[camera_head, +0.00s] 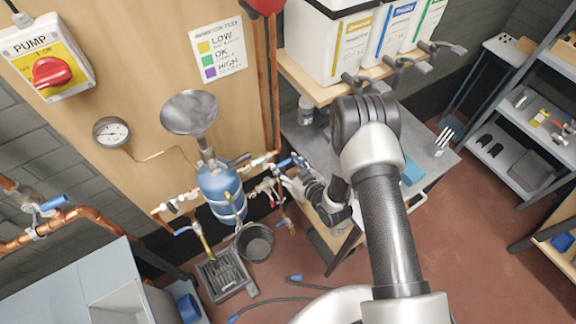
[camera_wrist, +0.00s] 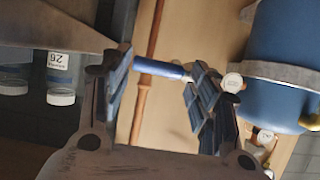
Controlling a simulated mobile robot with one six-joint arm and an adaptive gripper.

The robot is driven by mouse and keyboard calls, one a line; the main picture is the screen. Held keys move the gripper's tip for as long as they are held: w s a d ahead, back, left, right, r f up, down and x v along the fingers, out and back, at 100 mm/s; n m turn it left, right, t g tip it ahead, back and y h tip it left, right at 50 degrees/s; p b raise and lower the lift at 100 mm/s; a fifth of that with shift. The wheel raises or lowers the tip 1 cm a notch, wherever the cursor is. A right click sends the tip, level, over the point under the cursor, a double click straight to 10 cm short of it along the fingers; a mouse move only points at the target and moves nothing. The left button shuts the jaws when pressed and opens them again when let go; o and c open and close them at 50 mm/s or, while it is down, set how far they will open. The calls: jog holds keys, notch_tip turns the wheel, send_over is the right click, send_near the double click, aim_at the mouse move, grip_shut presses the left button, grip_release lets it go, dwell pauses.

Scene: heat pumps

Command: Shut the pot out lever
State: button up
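The blue pot (camera_head: 220,190) with a grey funnel (camera_head: 190,112) hangs on the wooden panel, with several small valves around it. It also shows at the right of the wrist view (camera_wrist: 285,95). A blue lever handle (camera_wrist: 162,69) lies across the gap between my fingertips in the wrist view. My gripper (camera_wrist: 158,92) is open, right of the pot in the head view (camera_head: 293,178).
A copper pipe (camera_wrist: 148,70) runs behind the lever. Bottles (camera_wrist: 61,75) stand at the left of the wrist view. A grey workbench (camera_head: 440,160) is behind my arm. A black bucket (camera_head: 255,241) and a drain grate (camera_head: 225,272) are below the pot.

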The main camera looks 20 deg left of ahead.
jog(key=shift+w+d+r, duration=0.1)
jog(key=shift+w+r, duration=0.05)
jog(key=shift+w, duration=0.15)
jog(key=c, duration=0.9)
jog(key=shift+f+m+g+y+b, duration=0.45)
jog(key=shift+f+m+b, duration=0.35)
jog(key=shift+m+b, duration=0.4)
jog(key=shift+f+m+g+y+b, duration=0.25)
jog(key=shift+f+m+y+b, duration=0.45)
jog(key=shift+b, duration=0.8)
jog(key=shift+m, duration=0.3)
jog(key=o, duration=1.3)
jog(key=shift+w, duration=0.1)
jog(key=shift+o, duration=0.4)
jog(key=shift+f, duration=0.15)
